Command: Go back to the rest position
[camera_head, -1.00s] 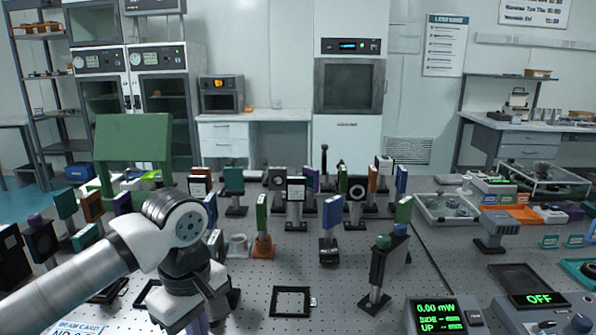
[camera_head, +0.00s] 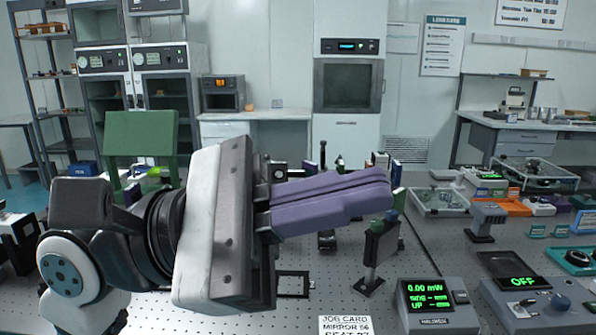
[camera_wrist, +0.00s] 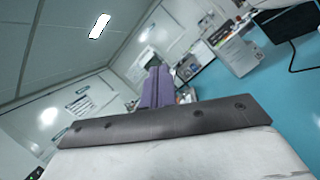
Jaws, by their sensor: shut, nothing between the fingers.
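My gripper (camera_head: 388,190) is raised in front of the head camera, above the optical table (camera_head: 225,322). Its purple fingers lie together and point to the right, with nothing between them. In the wrist view the purple fingers of my gripper (camera_wrist: 156,72) are also closed against each other, with the room's wall, ceiling and blue floor behind them. My arm and gripper hide much of the left and middle of the table.
A dark mount with green and blue knobs (camera_head: 379,250) stands right of my gripper. A power meter (camera_head: 437,306) and a controller reading OFF (camera_head: 535,300) sit at the front right. A job card (camera_head: 345,325) lies at the front edge. A black square frame (camera_head: 294,284) lies on the table.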

